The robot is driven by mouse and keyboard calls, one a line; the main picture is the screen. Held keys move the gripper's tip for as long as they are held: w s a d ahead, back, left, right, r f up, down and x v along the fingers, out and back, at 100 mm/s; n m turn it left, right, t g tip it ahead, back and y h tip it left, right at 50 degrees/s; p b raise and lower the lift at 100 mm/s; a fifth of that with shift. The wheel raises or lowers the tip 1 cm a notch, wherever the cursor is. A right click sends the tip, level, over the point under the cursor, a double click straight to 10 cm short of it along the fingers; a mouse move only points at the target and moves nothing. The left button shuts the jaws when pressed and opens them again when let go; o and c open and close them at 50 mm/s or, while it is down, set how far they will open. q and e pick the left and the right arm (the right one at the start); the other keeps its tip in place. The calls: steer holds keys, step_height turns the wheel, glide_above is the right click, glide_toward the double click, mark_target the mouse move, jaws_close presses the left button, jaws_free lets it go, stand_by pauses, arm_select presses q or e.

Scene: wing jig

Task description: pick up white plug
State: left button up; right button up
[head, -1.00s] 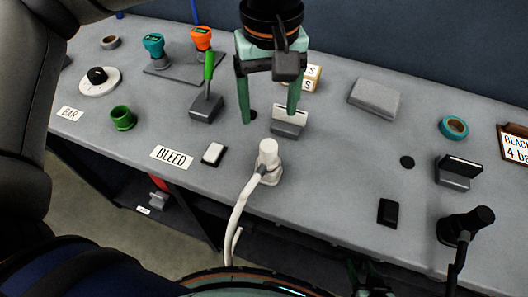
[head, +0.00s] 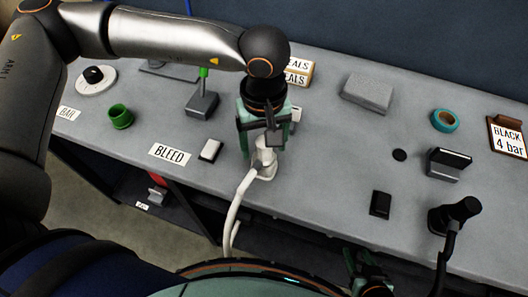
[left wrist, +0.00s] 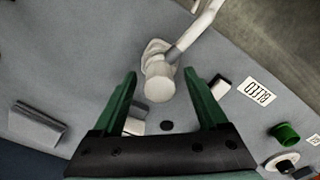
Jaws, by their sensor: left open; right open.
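The white plug (head: 265,158) stands upright on the grey bench near its front edge, with a white hose (head: 237,212) running from it over the edge. My left gripper (head: 262,152) is open, at the plug, and partly covers its top in the head view. In the left wrist view the plug (left wrist: 159,80) lies just beyond and between the open green fingers of the left gripper (left wrist: 162,85). I cannot tell whether the fingers touch it. My right gripper (head: 362,275) shows partly at the bottom of the head view, below the bench edge, away from the plug.
A small white block (head: 210,150) and the BLEED label (head: 170,154) are left of the plug. A green-handled lever base (head: 202,103) stands behind. A black plug (head: 455,215) with a black cable is at the right. The bench between the plugs holds a black switch (head: 380,204).

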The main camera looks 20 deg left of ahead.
arm_select(q)
jaws_close()
stand_by(0.5)
steer(key=shift+r, duration=0.15)
steer(key=shift+r, duration=0.6)
steer(key=s+d+r, duration=0.3)
steer(key=s+r, duration=0.3)
steer(key=r, duration=0.1)
steer(key=s+d+r+b, duration=0.1)
steer(key=s+d+r, duration=0.3)
steer(key=r, duration=0.3)
steer(key=shift+s+d+r+b, duration=0.3)
steer(key=shift+s+r, duration=0.05)
steer(key=shift+s, duration=0.55)
